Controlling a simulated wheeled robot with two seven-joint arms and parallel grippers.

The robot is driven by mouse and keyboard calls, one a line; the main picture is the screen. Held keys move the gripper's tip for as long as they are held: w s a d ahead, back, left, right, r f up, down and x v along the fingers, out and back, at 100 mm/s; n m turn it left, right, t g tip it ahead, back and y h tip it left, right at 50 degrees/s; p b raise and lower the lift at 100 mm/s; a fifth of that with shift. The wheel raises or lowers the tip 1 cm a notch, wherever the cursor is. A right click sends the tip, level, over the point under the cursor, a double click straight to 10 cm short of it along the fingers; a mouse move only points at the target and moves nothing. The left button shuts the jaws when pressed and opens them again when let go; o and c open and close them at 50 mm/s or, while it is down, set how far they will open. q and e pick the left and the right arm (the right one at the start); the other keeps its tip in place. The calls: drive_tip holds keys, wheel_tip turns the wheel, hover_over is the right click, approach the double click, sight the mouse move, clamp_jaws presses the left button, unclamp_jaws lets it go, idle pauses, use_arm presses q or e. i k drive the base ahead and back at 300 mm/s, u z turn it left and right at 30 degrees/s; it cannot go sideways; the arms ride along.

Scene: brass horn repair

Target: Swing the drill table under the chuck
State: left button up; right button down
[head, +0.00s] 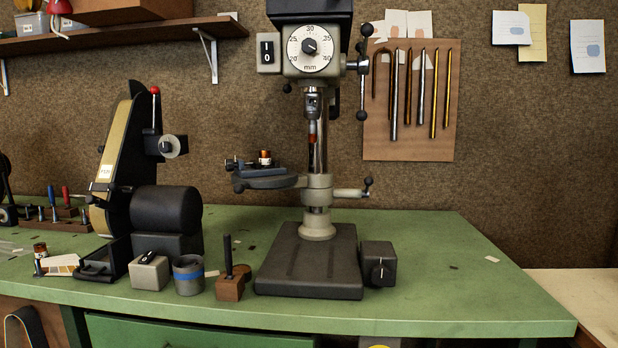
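A drill press stands on the green bench, with a dial head (310,48) at the top of its column. The chuck (312,103) hangs below the head with a reddish bit in it. The drill table (268,181) is swung out to the left of the column, at about mid height, and is not beneath the chuck. A small vise (258,171) and a small orange-brown jar (265,157) are on the table. A clamp lever with a dark knob (352,192) sticks out to the right of the table's collar. Neither of my grippers shows in the head view.
A belt sander (150,195) stands left of the press. A grey cup (188,275), a wooden block with a dark peg (230,286) and a control box (378,264) stand near the press base (310,268). The bench's right side (450,270) is mostly clear.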

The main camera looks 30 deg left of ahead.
sight(276, 176)
drive_tip(key=i, duration=0.35)
drive_tip(key=u, duration=1.2)
